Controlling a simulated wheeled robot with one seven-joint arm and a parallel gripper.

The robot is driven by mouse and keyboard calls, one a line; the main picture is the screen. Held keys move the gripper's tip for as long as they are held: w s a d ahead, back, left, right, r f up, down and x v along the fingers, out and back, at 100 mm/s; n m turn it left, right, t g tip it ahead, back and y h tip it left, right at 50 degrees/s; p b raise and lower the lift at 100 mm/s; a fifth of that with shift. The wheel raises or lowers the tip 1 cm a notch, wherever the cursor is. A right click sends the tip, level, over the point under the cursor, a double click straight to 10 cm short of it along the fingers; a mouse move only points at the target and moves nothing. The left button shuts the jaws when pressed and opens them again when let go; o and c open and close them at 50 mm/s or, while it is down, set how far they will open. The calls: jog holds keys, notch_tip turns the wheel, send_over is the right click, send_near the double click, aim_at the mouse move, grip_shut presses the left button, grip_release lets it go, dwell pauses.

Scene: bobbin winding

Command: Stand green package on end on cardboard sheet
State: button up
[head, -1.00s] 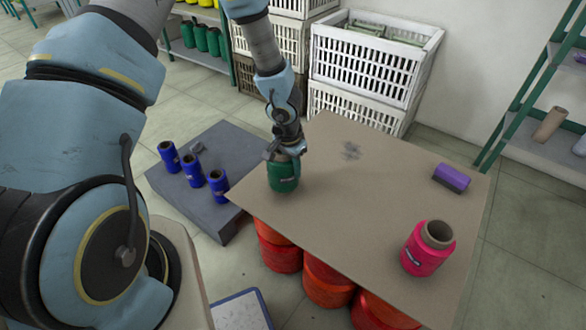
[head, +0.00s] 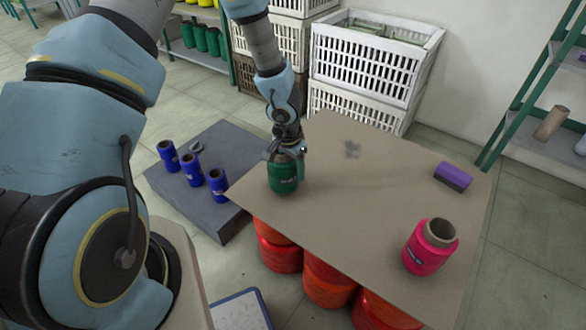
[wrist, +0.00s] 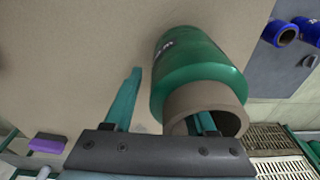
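The green package (head: 283,179) stands upright on the cardboard sheet (head: 350,205), near its left edge. In the wrist view the green package (wrist: 200,65) shows its brown core tube facing the camera. My gripper (head: 285,152) is right above the package, with its fingers spread. In the wrist view my gripper (wrist: 168,105) has one finger to the left of the package with a clear gap. The other finger is at the mouth of the core tube, its tip hidden. The sheet (wrist: 60,60) shows below.
A pink package (head: 430,250) stands at the sheet's right front, and a purple one (head: 453,177) lies at its right edge. Red packages (head: 328,285) are under the sheet. Several blue spools (head: 191,168) stand on a grey block at left. White crates (head: 365,60) are behind.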

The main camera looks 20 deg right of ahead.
jog(key=r+p, duration=0.1)
jog(key=r, duration=0.2)
jog(key=r+p, duration=0.1)
jog(key=r, duration=0.3)
jog(key=a+r, duration=0.1)
jog(key=r, duration=0.2)
jog(key=shift+s+a+r+p, duration=0.1)
jog(key=shift+s+r+p, duration=0.2)
jog(key=shift+r+p, duration=0.1)
jog(key=w+a+r+n+t+y+p, duration=0.1)
jog(key=w+a+r+n, duration=0.2)
jog(key=a+r, duration=0.45)
jog(key=w+a+r+n+y+p, duration=0.15)
jog(key=a+r, duration=0.25)
jog(key=a, duration=0.6)
jog(key=s+a+r+n, duration=0.2)
jog(key=a+r+n, duration=0.1)
jog(key=a, duration=0.3)
jog(key=s+a+r+n+h, duration=0.1)
jog(key=s+a+r+n, duration=0.1)
jog(key=a+r+n, duration=0.2)
jog(key=a+r, duration=0.2)
jog(key=a, duration=0.1)
jog(key=shift+s, duration=0.3)
jog(key=shift+h, duration=0.25)
